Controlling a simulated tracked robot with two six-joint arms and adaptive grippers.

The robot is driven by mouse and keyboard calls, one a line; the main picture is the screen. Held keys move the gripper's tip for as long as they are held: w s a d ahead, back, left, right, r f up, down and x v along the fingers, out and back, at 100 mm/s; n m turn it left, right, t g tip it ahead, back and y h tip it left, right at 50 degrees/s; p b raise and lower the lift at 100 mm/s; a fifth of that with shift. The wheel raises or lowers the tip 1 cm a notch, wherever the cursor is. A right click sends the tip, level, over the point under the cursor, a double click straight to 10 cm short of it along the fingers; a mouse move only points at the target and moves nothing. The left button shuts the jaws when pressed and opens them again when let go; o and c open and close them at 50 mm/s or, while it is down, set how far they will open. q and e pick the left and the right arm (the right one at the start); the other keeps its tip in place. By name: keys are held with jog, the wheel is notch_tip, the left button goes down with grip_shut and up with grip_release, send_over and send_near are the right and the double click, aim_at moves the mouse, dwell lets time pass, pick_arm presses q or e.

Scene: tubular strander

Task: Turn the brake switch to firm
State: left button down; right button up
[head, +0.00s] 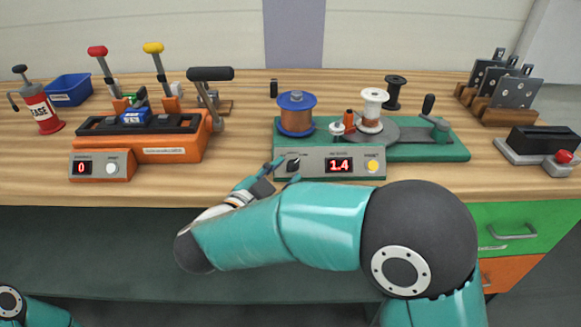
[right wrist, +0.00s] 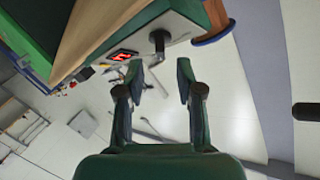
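The brake switch is a dark knob (head: 293,163) on the grey front panel of the green winding machine (head: 455,150), left of a red display that reads 1.4. In the right wrist view the knob (right wrist: 158,42) stands out from the panel just beyond the fingertips, roughly between them. My right gripper (head: 284,172) is in front of the panel's left end, close to the knob. In the right wrist view its two fingers (right wrist: 158,72) are apart with nothing between them. I cannot tell the knob's exact setting. My left gripper is out of view.
A yellow button (head: 373,166) sits at the panel's right end. An orange machine (head: 150,150) with levers stands left, and a grey box with a red button (head: 564,157) stands right. The bench front between the orange and green machines is clear.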

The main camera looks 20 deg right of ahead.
jog(key=v, duration=0.8)
jog(key=shift+d+f, duration=0.1)
